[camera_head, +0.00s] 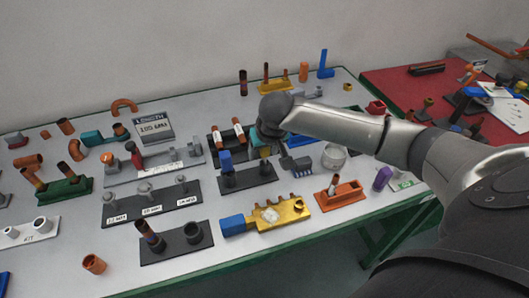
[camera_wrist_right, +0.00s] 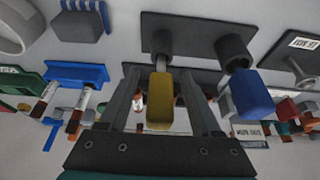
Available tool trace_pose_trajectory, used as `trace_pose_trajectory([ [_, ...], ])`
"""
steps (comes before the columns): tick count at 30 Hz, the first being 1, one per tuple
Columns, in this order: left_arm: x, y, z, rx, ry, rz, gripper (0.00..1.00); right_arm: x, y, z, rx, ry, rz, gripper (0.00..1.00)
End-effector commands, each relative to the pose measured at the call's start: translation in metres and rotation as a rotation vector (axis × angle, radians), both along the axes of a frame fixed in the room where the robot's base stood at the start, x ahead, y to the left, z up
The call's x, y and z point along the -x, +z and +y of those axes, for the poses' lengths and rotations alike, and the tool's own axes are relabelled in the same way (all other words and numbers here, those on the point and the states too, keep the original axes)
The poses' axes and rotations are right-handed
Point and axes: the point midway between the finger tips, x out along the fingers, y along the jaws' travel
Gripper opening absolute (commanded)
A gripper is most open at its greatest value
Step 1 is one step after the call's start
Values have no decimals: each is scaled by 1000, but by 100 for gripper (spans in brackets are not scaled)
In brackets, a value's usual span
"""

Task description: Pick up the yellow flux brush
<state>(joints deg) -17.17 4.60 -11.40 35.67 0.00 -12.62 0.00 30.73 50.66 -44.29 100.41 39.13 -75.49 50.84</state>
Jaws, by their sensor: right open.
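The yellow flux brush (camera_wrist_right: 160,101) stands in one cup of a dark two-cup holder (camera_head: 248,178). In the head view only a little of the yellow brush (camera_head: 264,153) shows below my right gripper (camera_head: 262,146). In the right wrist view my right gripper (camera_wrist_right: 160,78) is open, with one finger on each side of the yellow brush. I cannot tell whether the fingers touch it. A blue brush (camera_head: 225,160) stands in the other cup of the same holder and also shows in the right wrist view (camera_wrist_right: 250,96). My left gripper is not in view.
Close by are a dark grey brush-like block (camera_head: 297,164), a clear round dish (camera_head: 334,156) and a rack with two copper tubes (camera_head: 228,133). A yellow manifold (camera_head: 282,215) lies in front. The table's front edge is at the bottom right.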

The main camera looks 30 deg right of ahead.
Motion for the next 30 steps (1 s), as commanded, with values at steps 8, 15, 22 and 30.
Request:
trace_pose_trajectory([
  [8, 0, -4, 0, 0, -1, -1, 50, -5, -12, -1, 0, 2, -1, 65],
  [15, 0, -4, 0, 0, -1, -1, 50, -5, -11, -1, 1, 2, -1, 49],
  [22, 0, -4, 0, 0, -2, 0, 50, -5, -11, -1, 1, 1, -1, 23],
  [30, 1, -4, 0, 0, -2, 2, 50, -5, -11, -1, 1, 1, -1, 0],
])
